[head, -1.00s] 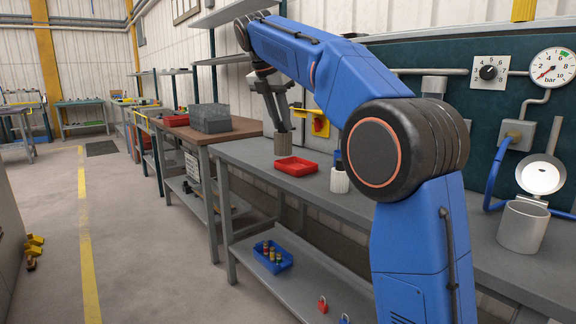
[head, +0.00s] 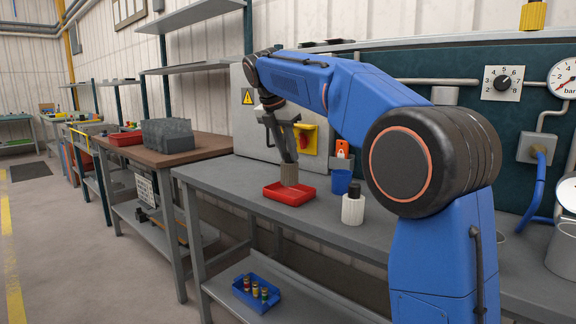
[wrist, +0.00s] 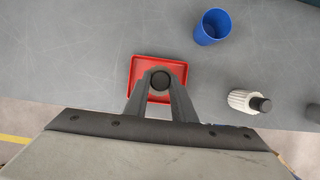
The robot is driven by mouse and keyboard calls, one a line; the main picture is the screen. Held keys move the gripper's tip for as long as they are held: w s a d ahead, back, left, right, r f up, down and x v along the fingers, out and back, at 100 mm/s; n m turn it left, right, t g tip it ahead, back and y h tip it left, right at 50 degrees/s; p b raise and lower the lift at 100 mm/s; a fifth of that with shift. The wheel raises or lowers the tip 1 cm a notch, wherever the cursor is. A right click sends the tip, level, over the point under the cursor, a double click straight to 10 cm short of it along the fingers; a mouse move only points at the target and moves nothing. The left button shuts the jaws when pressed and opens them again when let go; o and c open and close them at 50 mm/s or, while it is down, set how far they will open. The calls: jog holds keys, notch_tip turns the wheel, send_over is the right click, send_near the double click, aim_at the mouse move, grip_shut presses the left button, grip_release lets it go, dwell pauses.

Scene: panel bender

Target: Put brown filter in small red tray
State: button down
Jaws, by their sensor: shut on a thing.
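The brown filter (head: 289,174) is a ribbed grey-brown cylinder, upright between the fingers of my gripper (head: 287,160). My gripper is shut on it. In the head view the filter stands over the small red tray (head: 290,197), its lower end at the level of the rim; I cannot tell whether it touches the tray floor. The wrist view shows the dark round top of the filter (wrist: 160,81) between the fingertips, inside the outline of the red tray (wrist: 135,75). The fingers hide part of the tray there.
A white ribbed filter with a black top (head: 352,208) and a blue cup (head: 341,182) stand right of the tray on the grey bench (head: 235,182). A blue bin (head: 262,292) with small parts is on the lower shelf. The bench left of the tray is clear.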

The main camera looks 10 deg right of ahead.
aim_at(286, 157)
jog(key=shift+f, duration=2)
jog(key=c, duration=1.5)
grip_release()
jog(key=shift+f, duration=0.1)
jog(key=v, duration=1.2)
jog(key=shift+r, duration=0.2)
